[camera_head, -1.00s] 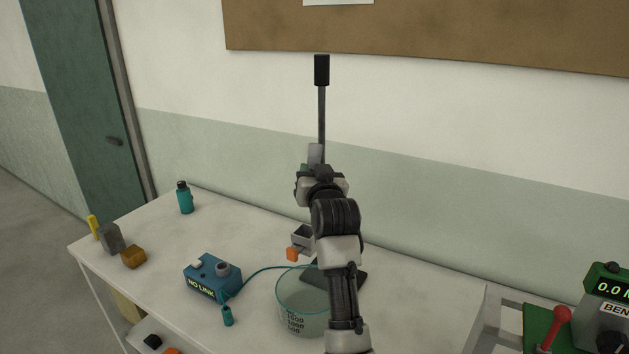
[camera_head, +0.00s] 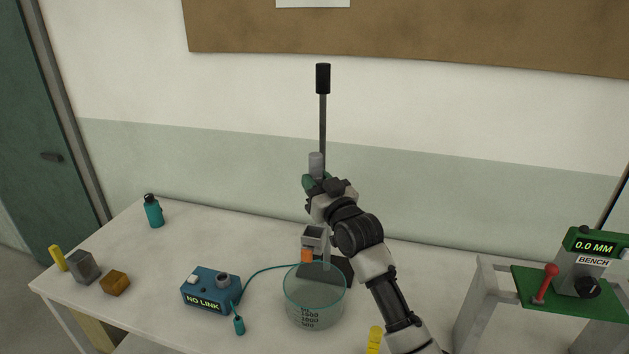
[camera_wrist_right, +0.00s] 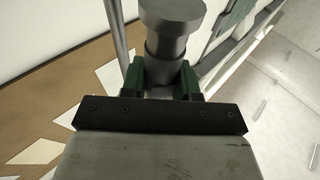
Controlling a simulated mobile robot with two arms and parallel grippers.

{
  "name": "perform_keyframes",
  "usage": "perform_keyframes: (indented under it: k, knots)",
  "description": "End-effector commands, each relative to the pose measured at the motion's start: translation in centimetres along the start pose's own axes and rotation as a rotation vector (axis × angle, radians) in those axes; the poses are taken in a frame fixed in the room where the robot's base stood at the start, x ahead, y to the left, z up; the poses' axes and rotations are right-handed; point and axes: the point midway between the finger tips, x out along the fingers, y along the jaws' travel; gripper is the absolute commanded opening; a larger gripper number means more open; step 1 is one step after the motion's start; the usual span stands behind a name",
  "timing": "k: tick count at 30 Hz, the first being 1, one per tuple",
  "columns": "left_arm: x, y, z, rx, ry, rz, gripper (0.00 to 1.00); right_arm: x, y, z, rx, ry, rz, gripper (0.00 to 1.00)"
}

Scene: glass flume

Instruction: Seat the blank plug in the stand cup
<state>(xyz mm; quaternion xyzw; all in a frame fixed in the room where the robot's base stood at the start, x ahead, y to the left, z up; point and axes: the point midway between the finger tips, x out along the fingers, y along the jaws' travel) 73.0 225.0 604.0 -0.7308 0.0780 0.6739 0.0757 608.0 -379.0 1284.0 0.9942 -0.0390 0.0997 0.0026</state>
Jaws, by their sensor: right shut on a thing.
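My right gripper (camera_head: 316,178) is raised above the back of the bench, and its green fingertips also show in the wrist view (camera_wrist_right: 168,80). It is shut on a grey stepped cylinder, which I take to be the blank plug (camera_head: 316,162); in the wrist view (camera_wrist_right: 171,30) its wide end points away from the gripper. A grey, open-topped holder (camera_head: 314,237) with an orange block (camera_head: 307,256) is below the gripper, behind the glass beaker. I cannot tell whether this holder is the stand cup. My left gripper is not in view.
A thin upright rod with a black top (camera_head: 323,78) rises behind the gripper. A glass beaker (camera_head: 315,308) stands in front of a dark plate (camera_head: 342,268). A blue NO LINK box (camera_head: 205,295) is left, a BENCH gauge (camera_head: 592,262) right.

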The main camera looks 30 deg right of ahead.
Motion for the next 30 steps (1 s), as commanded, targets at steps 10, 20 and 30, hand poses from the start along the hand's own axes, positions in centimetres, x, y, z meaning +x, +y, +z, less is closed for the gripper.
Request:
perform_keyframes:
  k: [10, 20, 30]
  knots:
    - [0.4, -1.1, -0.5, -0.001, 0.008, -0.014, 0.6, -0.2, 0.0, 1.0, 0.001, -0.002, 0.0, 0.0]
    - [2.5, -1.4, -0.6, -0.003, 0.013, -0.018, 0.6, -0.8, 0.0, 4.1, 0.001, -0.001, 0.001, 0.0]
    - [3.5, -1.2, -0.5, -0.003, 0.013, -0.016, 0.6, -1.2, 0.0, 5.7, 0.001, -0.001, 0.001, 0.0]
